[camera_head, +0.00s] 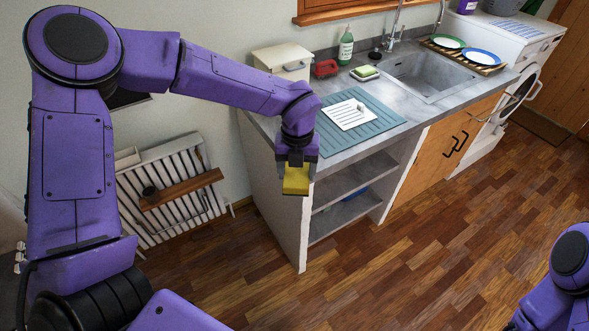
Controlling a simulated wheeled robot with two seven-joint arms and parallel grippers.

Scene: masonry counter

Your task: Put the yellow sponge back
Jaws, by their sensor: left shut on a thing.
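My left gripper (296,163) points down and is shut on the yellow sponge (296,181). It holds the sponge in the air at the left front corner of the counter (355,150), in front of the counter's end panel. Part of the sponge's top is hidden by the gripper. Part of my right arm shows at the lower right; its gripper is out of view.
On the counter are a blue-grey ribbed mat (385,122) with a white cloth (348,114), a small dish with a green-topped block (365,72), a red item (325,68), a green bottle (346,48) and a white box (283,57). The sink (432,75) is farther right. Open shelves (345,185) lie below.

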